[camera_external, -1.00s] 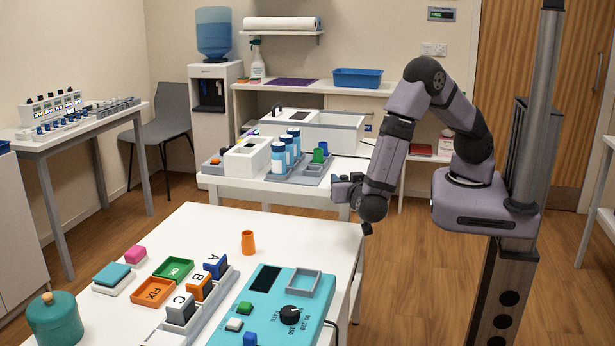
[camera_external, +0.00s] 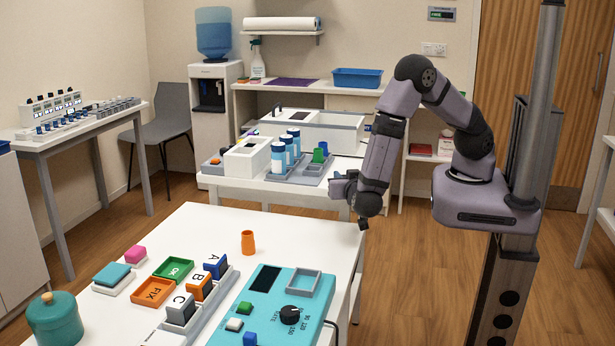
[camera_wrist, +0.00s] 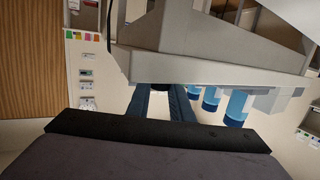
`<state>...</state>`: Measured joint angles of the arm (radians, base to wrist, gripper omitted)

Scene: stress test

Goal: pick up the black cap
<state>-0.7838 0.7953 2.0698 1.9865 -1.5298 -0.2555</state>
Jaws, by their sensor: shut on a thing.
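My gripper (camera_external: 338,188) is at the end of my arm, pointing left beside the front edge of the back table. In the wrist view its two dark fingers (camera_wrist: 160,100) are close together and shut on a small dark thing, the black cap (camera_wrist: 160,87), seen between their tips. Only a little of the cap shows. In the external view I cannot make the cap out against the dark gripper.
The front table (camera_external: 205,225) holds an orange cup (camera_external: 248,242), lettered blocks and a teal device (camera_external: 262,312). Floor is open below my gripper.

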